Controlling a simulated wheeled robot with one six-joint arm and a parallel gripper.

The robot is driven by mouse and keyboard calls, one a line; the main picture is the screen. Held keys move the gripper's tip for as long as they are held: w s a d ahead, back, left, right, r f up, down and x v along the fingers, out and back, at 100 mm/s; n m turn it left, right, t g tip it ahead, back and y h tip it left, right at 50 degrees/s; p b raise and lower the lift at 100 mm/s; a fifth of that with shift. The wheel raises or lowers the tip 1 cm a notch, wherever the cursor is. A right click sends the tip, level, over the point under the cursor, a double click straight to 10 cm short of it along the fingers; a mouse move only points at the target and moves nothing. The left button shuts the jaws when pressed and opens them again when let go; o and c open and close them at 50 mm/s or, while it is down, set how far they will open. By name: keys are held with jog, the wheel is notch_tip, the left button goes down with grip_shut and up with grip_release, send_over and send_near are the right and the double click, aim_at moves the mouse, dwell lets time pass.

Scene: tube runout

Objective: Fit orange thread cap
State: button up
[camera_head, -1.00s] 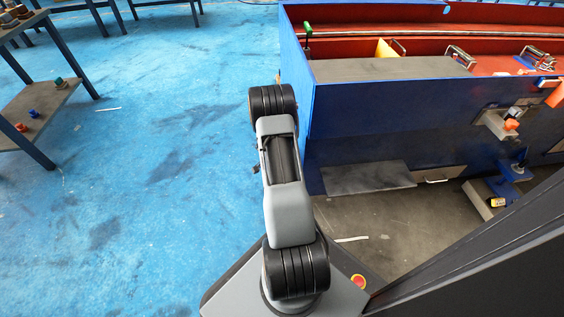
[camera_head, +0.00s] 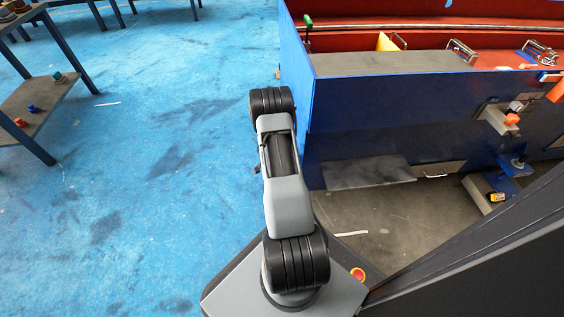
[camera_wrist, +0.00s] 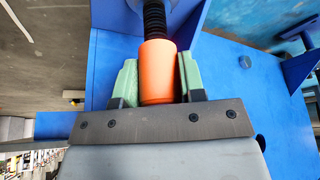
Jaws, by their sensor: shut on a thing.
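The orange cap (camera_wrist: 158,75) is a smooth cylinder held between the two green fingers of my gripper (camera_wrist: 158,62) in the wrist view. The fingers stand on either side of it. A black threaded stud (camera_wrist: 154,18) lines up with the cap's far end and meets it in the picture. I cannot tell whether the thread is inside the cap or only touching it. My gripper is out of sight in the head view.
A blue plate (camera_wrist: 110,60) lies around the stud, with blue brackets at the right. The head view shows a blue machine (camera_head: 400,110) with a red trough, an orange part (camera_head: 511,118) on its side, and a shelf table (camera_head: 40,105) at left. The blue floor between is clear.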

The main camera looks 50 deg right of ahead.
jog(key=shift+f, duration=0.4)
jog(key=o, duration=1)
jog(key=shift+f, duration=0.1)
jog(key=p+v, duration=0.4)
jog(key=v, duration=0.9)
jog(key=shift+a+r+p, duration=0.15)
jog(key=shift+r+p, duration=0.2)
jog(key=shift+p, duration=0.05)
jog(key=shift+w+r, duration=0.1)
